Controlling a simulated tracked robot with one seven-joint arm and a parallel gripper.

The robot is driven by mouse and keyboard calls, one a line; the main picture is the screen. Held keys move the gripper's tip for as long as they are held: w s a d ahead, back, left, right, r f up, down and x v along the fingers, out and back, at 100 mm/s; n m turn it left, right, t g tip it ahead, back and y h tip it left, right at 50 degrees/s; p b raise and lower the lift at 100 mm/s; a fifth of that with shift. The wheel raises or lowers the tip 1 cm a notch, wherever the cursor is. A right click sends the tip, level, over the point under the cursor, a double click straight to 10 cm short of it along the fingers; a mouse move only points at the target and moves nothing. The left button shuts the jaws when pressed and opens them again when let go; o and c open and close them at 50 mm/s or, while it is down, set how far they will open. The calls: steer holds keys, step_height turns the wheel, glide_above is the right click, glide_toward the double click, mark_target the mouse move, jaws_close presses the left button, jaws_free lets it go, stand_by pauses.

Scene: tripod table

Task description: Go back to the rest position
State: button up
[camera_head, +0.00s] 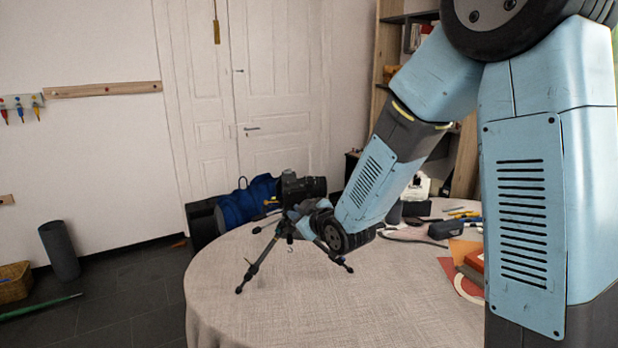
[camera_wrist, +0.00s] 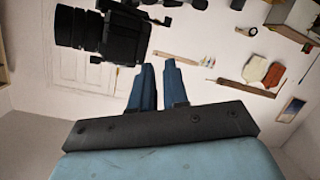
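A black camera (camera_head: 304,187) sits on a small tripod (camera_head: 257,268) with spread legs, upright near the left part of the round table (camera_head: 330,305). My gripper (camera_head: 296,213) is close beside the tripod's top, just below the camera; in the head view its fingers are small and partly lost against the tripod. In the wrist view, my gripper (camera_wrist: 159,66) shows two blue fingers with a narrow gap and nothing between them. The camera (camera_wrist: 100,33) appears just left of the fingertips there, apart from them in the picture. I cannot tell whether they touch.
Red and orange books (camera_head: 474,262), a dark case (camera_head: 445,229) and tools lie on the table's right side. A blue bag (camera_head: 248,200) is behind the table's left edge. A shelf (camera_head: 465,160) stands behind. The table's front is clear.

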steer(key=s+d+r+m+g+h, duration=0.1)
steer(key=s+d+r+m+h, duration=0.25)
steer(key=d, duration=0.55)
steer(key=s+d+r+m+g+h, duration=0.1)
steer(key=s+d+r+m+h, duration=0.3)
steer(key=d, duration=0.5)
steer(key=s+d+r+m+g, duration=0.2)
steer(key=s+d, duration=0.2)
steer(key=s, duration=0.7)
steer(key=s+d+r+m+g, duration=0.2)
steer(key=s+d+g, duration=0.1)
steer(key=s, duration=0.8)
steer(key=shift+d+h, duration=0.35)
steer(key=shift+d, duration=0.45)
